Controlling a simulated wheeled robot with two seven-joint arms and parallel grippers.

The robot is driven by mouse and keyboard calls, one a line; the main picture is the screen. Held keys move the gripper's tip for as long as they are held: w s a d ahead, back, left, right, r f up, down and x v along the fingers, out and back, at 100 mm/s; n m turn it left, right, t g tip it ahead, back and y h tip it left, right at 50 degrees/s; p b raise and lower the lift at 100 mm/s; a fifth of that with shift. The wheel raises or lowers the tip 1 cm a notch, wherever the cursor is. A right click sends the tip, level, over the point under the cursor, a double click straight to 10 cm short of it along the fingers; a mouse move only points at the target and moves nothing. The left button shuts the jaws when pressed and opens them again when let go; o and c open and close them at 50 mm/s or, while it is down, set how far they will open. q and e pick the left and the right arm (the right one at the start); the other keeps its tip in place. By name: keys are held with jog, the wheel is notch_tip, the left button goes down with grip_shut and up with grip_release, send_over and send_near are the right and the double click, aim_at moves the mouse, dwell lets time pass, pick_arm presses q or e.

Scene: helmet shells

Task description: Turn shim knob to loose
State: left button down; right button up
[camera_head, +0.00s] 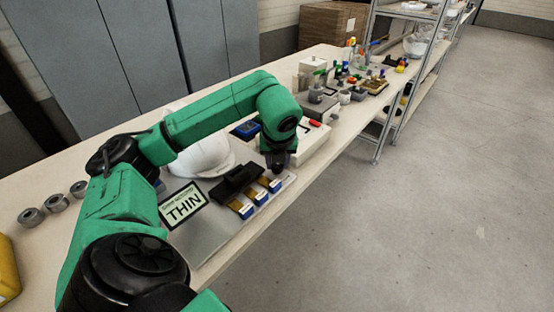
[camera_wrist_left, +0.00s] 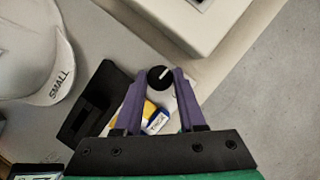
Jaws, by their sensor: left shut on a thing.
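The shim knob (camera_wrist_left: 158,78) is a round black dial with a white pointer line, which points up and to the right in the left wrist view. My left gripper (camera_wrist_left: 160,84) is shut on the knob, with one purple finger on each side. In the head view my left gripper (camera_head: 279,168) reaches down at the right end of the grey plate (camera_head: 205,232), and the knob is hidden under it. A sign reading THIN (camera_head: 183,205) stands at the left on the plate. My right gripper is not in view.
A black holder (camera_head: 237,182) and several blue and yellow blocks (camera_head: 262,196) are close to my left gripper. A white helmet shell (camera_head: 205,158), marked SMALL in the wrist view, is behind the sign. A white box (camera_head: 312,142) stands beyond my gripper. Grey rings (camera_head: 56,203) lie left.

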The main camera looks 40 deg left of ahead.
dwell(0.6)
pick_arm(q)
jog(key=c, duration=0.5)
grip_release()
jog(key=shift+c, duration=0.2)
jog(key=shift+o, duration=0.3)
jog(key=shift+w, duration=0.1)
jog(key=shift+f, duration=0.1)
